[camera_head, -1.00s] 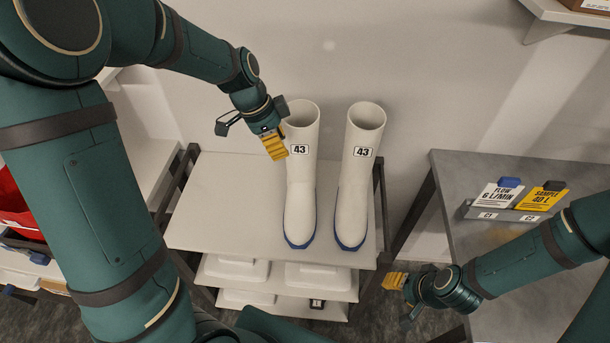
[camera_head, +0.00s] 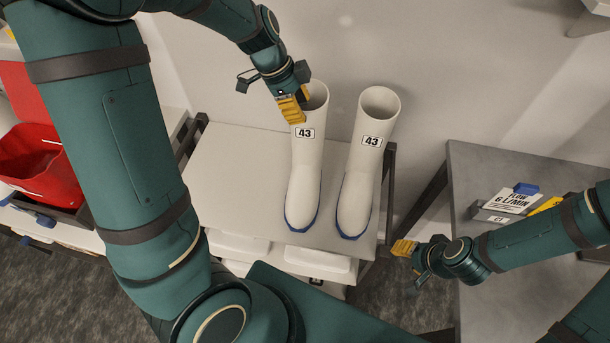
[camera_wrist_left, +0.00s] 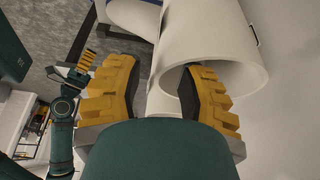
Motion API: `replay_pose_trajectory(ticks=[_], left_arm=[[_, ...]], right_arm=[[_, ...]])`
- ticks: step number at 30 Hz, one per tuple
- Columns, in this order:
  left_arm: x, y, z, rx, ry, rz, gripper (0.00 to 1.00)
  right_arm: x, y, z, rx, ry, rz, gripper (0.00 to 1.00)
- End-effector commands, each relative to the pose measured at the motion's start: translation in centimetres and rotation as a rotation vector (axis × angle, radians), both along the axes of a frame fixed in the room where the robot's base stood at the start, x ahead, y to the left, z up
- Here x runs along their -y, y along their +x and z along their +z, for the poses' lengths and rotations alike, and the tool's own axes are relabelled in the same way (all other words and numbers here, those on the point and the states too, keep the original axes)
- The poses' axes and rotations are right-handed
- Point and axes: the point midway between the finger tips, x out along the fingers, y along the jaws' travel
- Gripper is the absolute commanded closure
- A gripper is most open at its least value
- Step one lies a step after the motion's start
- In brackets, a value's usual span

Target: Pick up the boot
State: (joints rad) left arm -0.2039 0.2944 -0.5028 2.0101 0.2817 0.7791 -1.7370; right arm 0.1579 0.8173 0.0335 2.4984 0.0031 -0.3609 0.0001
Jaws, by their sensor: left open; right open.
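Two white rubber boots with blue sole edges and "43" labels stand upright side by side on a light shelf top (camera_head: 230,165). My left gripper (camera_head: 291,108) is open at the top of the left boot (camera_head: 303,175), by the left side of its mouth. In the left wrist view, the open fingers (camera_wrist_left: 160,92) lie on either side of a boot's near wall (camera_wrist_left: 163,70). One finger overlaps the mouth; whether they touch is unclear. The right boot (camera_head: 357,185) stands clear of the grippers. My right gripper (camera_head: 403,248) is open and empty, right of the shelf.
A red bin (camera_head: 40,165) is at the far left. A wall rises behind the boots. Lower shelves hold white items.

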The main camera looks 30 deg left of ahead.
Motion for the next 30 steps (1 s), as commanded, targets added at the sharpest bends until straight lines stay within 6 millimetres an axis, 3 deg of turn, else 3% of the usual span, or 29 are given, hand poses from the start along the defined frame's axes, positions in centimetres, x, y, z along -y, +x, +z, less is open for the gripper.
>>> replay_pose_trajectory(ticks=[10, 20, 24, 30], left_arm=[[1.9, 0.3, -4.1, -0.004, 0.000, -0.001, 0.62], [2.1, 0.4, -4.6, -0.001, 0.000, 0.001, 0.62], [2.1, 0.4, -4.6, -0.001, 0.000, 0.001, 1.00], [2.1, 0.4, -4.6, -0.001, 0.000, 0.001, 1.00]], right_arm=[[0.0, 0.0, 0.2, 0.000, 0.000, 0.001, 0.53], [0.0, 0.0, 0.2, 0.000, 0.000, 0.001, 0.53], [0.0, 0.0, 0.2, 0.000, 0.000, 0.000, 0.53], [0.0, 0.0, 0.2, 0.000, 0.000, 0.000, 0.53]])
